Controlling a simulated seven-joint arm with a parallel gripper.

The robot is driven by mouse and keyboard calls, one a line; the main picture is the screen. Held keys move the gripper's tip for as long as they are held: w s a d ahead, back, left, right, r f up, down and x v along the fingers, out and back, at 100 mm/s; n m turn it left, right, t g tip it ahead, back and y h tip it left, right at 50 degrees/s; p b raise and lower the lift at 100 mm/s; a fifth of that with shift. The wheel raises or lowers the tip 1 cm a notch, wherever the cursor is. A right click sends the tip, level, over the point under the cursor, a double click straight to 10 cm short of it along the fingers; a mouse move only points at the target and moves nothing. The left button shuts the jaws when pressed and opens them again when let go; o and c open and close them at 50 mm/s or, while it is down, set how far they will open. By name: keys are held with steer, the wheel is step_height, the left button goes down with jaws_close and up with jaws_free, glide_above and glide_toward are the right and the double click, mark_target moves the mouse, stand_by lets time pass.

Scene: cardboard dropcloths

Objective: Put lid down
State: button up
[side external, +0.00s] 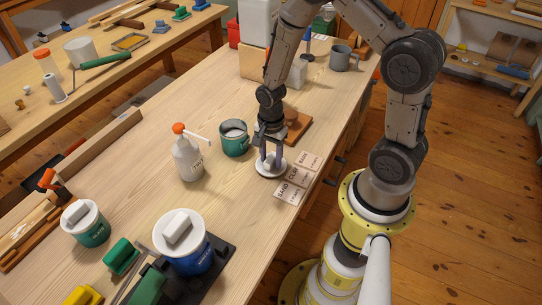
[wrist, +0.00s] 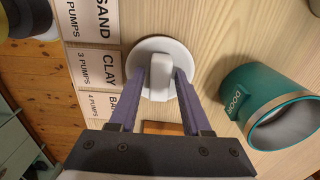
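A round white lid (side external: 263,171) with a raised block handle lies flat, apparently on the wooden table, beside the printed cards. In the wrist view the lid (wrist: 160,93) is straight ahead, its handle upright between my fingers. My gripper (side external: 272,161) points down over it. In the wrist view my gripper (wrist: 161,72) has one purple finger on each side of the handle, with a narrow gap showing, so it looks open. An uncovered green mug (side external: 235,143) stands just left of the lid; it is also at the right of the wrist view (wrist: 267,92).
Printed cards (side external: 298,177) lie right of the lid, near the table edge. A white pump bottle (side external: 188,160) stands left of the mug. Two lidded cups, green (side external: 90,230) and blue (side external: 196,258), stand toward the front. A brown board (side external: 297,128) lies behind my gripper.

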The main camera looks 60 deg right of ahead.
steer(key=shift+o, duration=0.3)
step_height(320, 180, up, 12)
step_height(320, 180, up, 11)
steer(key=n+t, duration=0.2)
steer(key=n, duration=0.5)
glide_above(271, 158)
steer(key=s+a, duration=0.3)
steer(key=s, duration=0.1)
steer(key=s+a+r+n+t, duration=0.3)
steer(key=s+r+n, duration=0.3)
steer(key=s+n, duration=0.4)
steer(key=shift+r+n+t, duration=0.3)
steer(key=shift+r+n, duration=0.05)
steer(key=shift+n, duration=0.15)
